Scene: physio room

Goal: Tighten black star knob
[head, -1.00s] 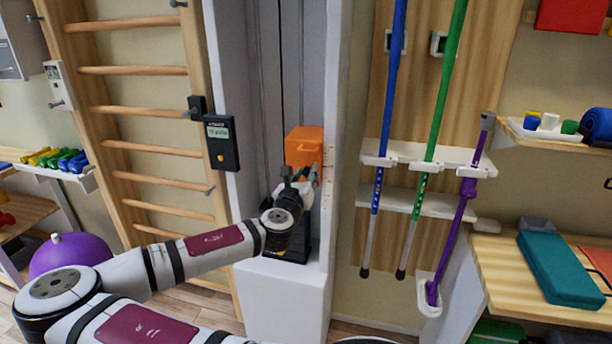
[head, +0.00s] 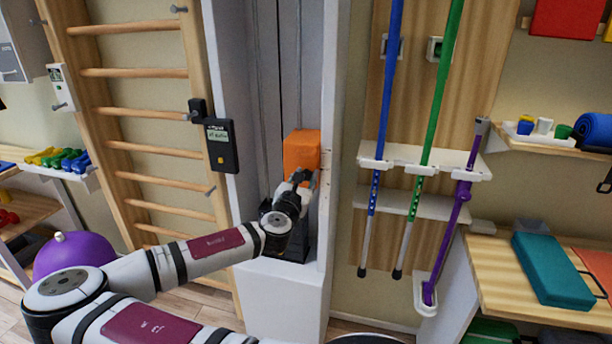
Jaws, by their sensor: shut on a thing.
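My gripper (head: 299,178) is in the head view at the white column, just in front of the lower part of an orange block (head: 302,150). Its fingers are closed, but what lies between them is small and mostly hidden by the gripper and wrist. I cannot clearly make out the black star knob; it may be behind the fingers. A black base part (head: 297,245) shows below my wrist, on the white pedestal.
The white column's right wall (head: 336,150) stands close beside my gripper. Wooden wall bars (head: 135,115) are at the left. Blue (head: 385,100), green (head: 437,110) and purple (head: 462,195) poles hang at the right. A teal block (head: 553,268) lies on a shelf.

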